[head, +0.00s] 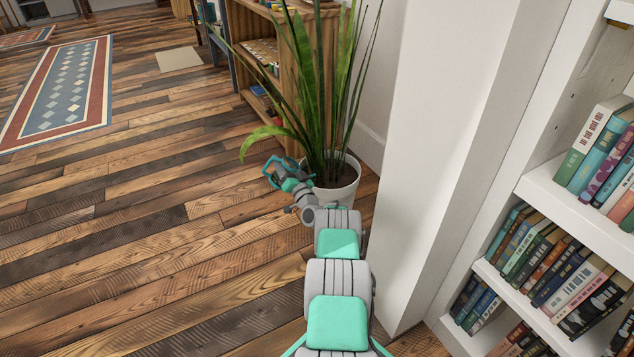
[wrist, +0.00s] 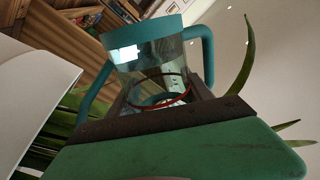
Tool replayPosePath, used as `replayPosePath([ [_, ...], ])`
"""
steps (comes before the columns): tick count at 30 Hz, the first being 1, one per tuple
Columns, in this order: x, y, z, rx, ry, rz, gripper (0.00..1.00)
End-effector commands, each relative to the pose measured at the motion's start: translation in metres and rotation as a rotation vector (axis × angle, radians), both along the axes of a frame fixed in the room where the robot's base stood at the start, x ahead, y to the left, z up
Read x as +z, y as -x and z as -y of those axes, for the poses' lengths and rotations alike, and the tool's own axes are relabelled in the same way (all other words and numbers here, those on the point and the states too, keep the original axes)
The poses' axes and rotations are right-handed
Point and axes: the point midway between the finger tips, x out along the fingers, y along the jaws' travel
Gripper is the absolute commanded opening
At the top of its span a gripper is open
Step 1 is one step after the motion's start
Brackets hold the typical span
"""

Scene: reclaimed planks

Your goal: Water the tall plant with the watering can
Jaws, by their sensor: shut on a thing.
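The tall plant (head: 325,80) has long upright green leaves and stands in a round white pot (head: 340,193) on the floor. My gripper (head: 291,183) is at the left side of the pot, close to the lower leaves. It is shut on the watering can (head: 278,172), which is small in the head view, with teal parts. In the wrist view the watering can (wrist: 146,52) has a clear body, a teal rim and teal tubes at both sides. A red ring shows low in it. Leaves show on both sides. I cannot tell whether water is flowing.
A wooden shelf (head: 265,55) stands behind the plant. A white wall column (head: 445,130) stands to its right, and a white bookcase (head: 545,190) with books is at far right. The plank floor (head: 150,230) at left is open, with a patterned rug (head: 62,88).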

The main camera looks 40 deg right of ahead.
Motion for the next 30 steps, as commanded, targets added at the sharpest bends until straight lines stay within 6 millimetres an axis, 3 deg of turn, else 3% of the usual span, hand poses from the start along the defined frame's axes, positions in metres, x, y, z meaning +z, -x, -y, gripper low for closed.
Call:
replayPosePath([
  [9, 0.003, 0.001, 0.001, 0.000, -0.009, 0.011, 0.02],
  [11, -0.008, -0.008, -0.013, 0.006, 0.063, -0.045, 0.02],
  [12, -0.035, -0.016, -0.026, 0.007, 0.156, -0.117, 0.02],
  [13, -0.044, -0.020, -0.030, 0.005, 0.202, -0.146, 0.02],
  [17, -0.041, -0.020, -0.027, -0.001, 0.223, -0.154, 0.02],
  [30, -0.074, -0.037, -0.050, 0.000, 0.467, -0.329, 0.02],
])
